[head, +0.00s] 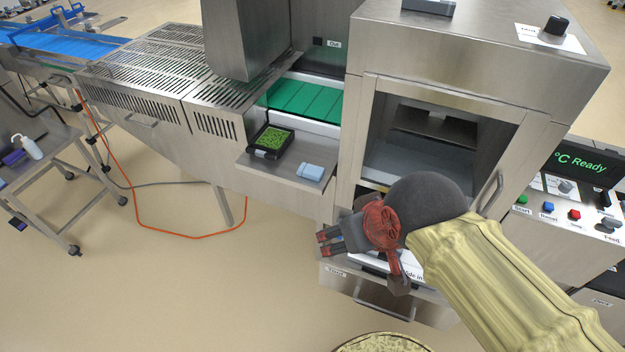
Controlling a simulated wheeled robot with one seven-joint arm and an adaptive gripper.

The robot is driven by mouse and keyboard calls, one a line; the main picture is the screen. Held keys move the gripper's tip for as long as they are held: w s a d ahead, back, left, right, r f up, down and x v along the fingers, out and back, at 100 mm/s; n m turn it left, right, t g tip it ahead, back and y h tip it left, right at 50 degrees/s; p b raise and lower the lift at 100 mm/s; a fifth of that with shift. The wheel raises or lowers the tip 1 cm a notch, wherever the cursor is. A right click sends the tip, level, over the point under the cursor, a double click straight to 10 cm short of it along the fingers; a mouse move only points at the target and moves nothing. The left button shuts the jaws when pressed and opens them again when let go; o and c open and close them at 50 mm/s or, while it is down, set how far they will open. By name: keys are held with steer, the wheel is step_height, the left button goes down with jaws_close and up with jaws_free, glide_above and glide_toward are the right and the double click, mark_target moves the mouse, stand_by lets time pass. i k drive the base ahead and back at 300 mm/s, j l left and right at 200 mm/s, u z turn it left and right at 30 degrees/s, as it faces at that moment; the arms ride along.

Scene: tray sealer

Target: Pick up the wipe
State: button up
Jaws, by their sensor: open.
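The wipe, a small folded light-blue cloth (310,172), lies on the steel side shelf (279,180) in front of the machine, near the shelf's right end. My gripper (322,243) is open and empty. It is below and slightly right of the wipe in the picture, apart from it, with its fingers pointing left. My arm comes in from the lower right in a yellowish sleeve. The wipe is fully in view.
A black tray of green food (259,149) sits on the shelf, left of the wipe. The sealer housing (363,120) with its open chamber rises to the right. A drawer handle (383,305) juts out below.

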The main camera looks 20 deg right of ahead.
mark_target(307, 171)
steer(key=i+j+z, duration=0.1)
steer(key=j+z, duration=0.2)
steer(key=j, duration=0.25)
steer(key=j+z, duration=0.25)
steer(key=j, duration=0.35)
steer(key=i+j+z, duration=0.85)
steer(key=i, duration=0.25)
